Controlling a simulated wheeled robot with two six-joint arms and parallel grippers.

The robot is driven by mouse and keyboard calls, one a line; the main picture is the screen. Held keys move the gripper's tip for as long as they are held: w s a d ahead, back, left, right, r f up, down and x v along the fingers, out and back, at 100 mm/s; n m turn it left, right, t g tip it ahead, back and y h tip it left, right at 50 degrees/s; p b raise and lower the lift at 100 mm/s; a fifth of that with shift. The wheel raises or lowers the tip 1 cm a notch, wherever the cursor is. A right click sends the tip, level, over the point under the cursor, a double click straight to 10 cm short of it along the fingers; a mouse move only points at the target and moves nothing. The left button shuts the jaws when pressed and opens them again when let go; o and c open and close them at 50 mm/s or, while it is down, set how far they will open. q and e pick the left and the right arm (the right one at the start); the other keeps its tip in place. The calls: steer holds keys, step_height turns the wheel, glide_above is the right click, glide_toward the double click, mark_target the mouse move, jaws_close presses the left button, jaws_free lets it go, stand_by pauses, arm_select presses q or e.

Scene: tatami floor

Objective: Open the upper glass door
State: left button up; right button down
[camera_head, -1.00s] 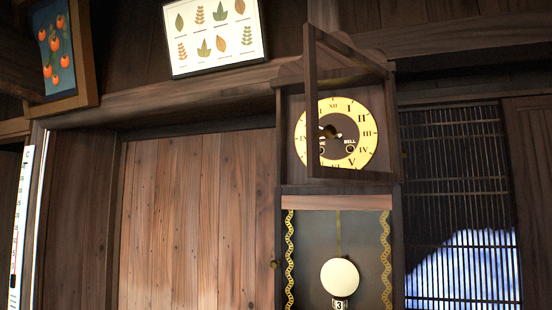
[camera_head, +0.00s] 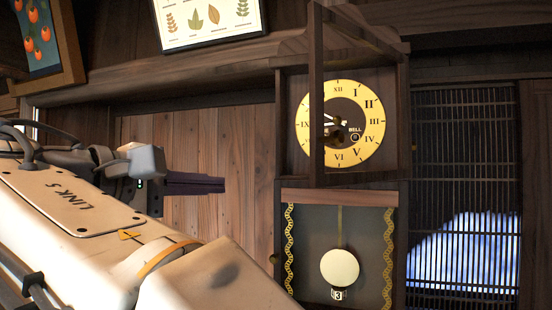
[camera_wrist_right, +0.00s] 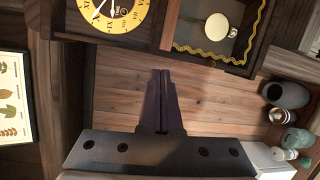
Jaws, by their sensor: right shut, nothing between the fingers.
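The wall clock's upper glass door (camera_head: 316,100) stands partly open. Its dark frame juts out from the case, with its free left post in front of the yellow dial (camera_head: 374,124) and its hinge side on the right. The dial also shows at the top of the wrist view (camera_wrist_right: 142,12). My right gripper (camera_head: 222,185) is shut and empty, left of the clock and apart from the door. In the right wrist view its dark fingers (camera_wrist_right: 160,74) lie together, pointing up before wood planks. My left gripper is not in view.
Below the dial is the clock's lower case with a pendulum (camera_head: 339,267) and a small knob (camera_head: 274,259) at its left. A leaf picture (camera_head: 212,20) and a persimmon picture (camera_head: 40,40) hang upper left. Several jars (camera_wrist_right: 285,94) stand at the wrist view's right.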

steer(key=s+r+m+h, duration=0.2)
steer(key=s+r+m, duration=0.1)
steer(key=s+r, duration=0.2)
steer(key=w+d+p, duration=0.4)
steer(key=d, duration=0.5)
steer(key=shift+d+g+p, duration=0.25)
steer(key=shift+g+p, duration=0.05)
steer(key=shift+p, duration=0.05)
steer(key=shift+f, duration=0.1)
